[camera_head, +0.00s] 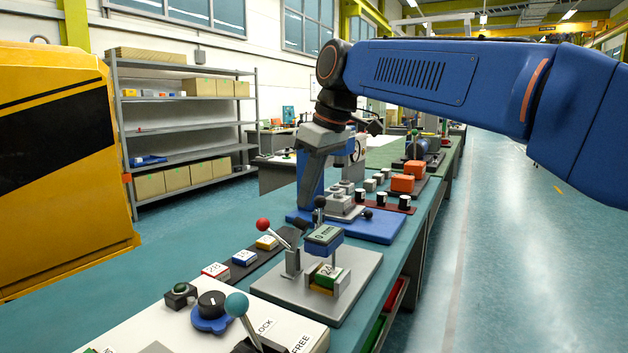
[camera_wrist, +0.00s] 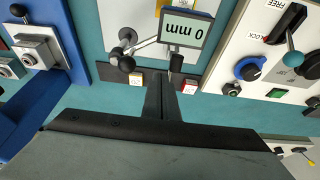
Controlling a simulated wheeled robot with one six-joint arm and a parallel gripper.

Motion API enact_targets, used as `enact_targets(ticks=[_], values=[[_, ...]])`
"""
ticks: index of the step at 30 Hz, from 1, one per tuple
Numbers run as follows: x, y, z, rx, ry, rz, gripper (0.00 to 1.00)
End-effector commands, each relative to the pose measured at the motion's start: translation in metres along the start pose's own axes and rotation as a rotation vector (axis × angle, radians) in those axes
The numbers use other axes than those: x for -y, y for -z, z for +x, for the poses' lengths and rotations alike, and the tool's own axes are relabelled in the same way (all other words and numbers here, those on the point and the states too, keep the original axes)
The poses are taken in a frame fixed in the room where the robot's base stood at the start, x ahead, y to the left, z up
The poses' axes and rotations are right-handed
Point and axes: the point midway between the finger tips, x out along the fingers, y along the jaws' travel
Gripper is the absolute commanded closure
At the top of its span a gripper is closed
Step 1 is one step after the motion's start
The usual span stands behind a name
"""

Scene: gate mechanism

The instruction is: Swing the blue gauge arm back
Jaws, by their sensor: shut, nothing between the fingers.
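The blue gauge arm (camera_head: 325,240) stands over a grey plate (camera_head: 352,293) in the head view, with a small display on its top. A green and yellow block marked 24 (camera_head: 326,276) is below it. In the wrist view the gauge's display (camera_wrist: 187,27) reads 0 mm, upside down. A rod with a dark ball sits near it. My gripper (camera_wrist: 164,82) is shut and empty, its fingers pointing towards the gauge. I cannot tell whether they touch it. In the head view the fingertips are hard to make out.
A red-knobbed lever (camera_head: 263,225) stands left of the gauge. A white panel (camera_head: 180,325) with a blue dial (camera_head: 210,312) and a teal-knobbed lever (camera_head: 237,305) is in front. A blue fixture (camera_head: 375,228) is behind. A yellow machine (camera_head: 55,170) stands at left; the floor at right is clear.

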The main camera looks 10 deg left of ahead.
Motion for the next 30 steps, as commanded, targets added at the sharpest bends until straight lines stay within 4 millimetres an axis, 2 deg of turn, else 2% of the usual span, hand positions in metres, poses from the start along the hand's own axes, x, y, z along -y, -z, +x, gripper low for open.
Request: enact_targets(ticks=[8, 12, 18, 30], values=[[0.0, -0.001, 0.05, 0.002, 0.001, 0.001, 1.0], [0.0, -0.019, 0.042, -0.002, -0.002, 0.001, 1.0], [-0.001, -0.035, 0.036, -0.001, -0.002, 0.002, 1.0], [0.0, -0.038, 0.036, 0.0, -0.001, 0.001, 1.0]])
